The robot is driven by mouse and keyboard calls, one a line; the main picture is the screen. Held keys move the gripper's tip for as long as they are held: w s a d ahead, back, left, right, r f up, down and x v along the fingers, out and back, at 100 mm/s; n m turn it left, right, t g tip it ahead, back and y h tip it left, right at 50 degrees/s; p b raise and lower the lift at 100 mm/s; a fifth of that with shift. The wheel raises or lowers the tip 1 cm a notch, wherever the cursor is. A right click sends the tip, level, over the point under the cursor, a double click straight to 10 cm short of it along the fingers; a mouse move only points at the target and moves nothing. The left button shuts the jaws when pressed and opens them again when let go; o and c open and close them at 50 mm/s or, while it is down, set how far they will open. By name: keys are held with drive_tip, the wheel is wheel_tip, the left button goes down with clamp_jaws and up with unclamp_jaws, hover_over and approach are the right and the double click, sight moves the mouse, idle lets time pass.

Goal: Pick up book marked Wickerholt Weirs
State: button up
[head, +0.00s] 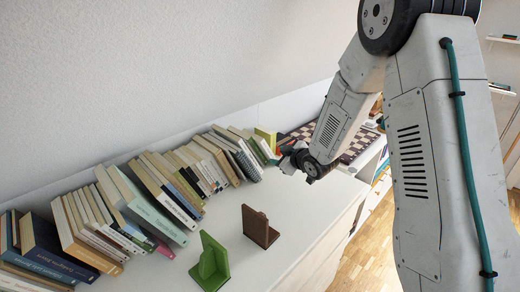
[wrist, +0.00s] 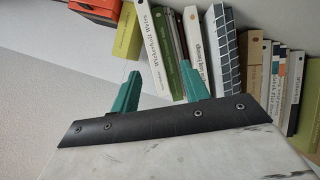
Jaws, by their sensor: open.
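A long row of books (head: 165,195) leans along the wall on a white top. I cannot read the title Wickerholt Weirs on any spine for sure. In the wrist view a white book with dark lettering (wrist: 151,45) stands ahead of and between my gripper's (wrist: 160,70) two teal fingers. Thinner books (wrist: 172,40) stand just right of it, partly behind the right finger. My gripper is open, with nothing seen held between the fingers. In the head view it is at the far end of the row, partly hidden by my wrist.
A green bookend (head: 211,264) and a brown bookend (head: 260,227) stand on the white top (head: 235,205) in front of the row. A checkered board (head: 358,146) lies beyond my gripper. An olive-yellow book (wrist: 127,32) and a grid-patterned book (wrist: 222,50) flank the books ahead.

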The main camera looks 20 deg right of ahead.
sight(267, 148)
drive_tip(key=shift+n+t+y, duration=0.4)
drive_tip(key=shift+t, duration=0.2)
drive_tip(key=x, duration=0.2)
drive_tip(key=r+x, duration=0.1)
drive_tip(key=x, duration=0.5)
drive_tip(key=shift+w+a+r, duration=0.2)
drive_tip(key=shift+r, duration=0.05)
clamp_jaws()
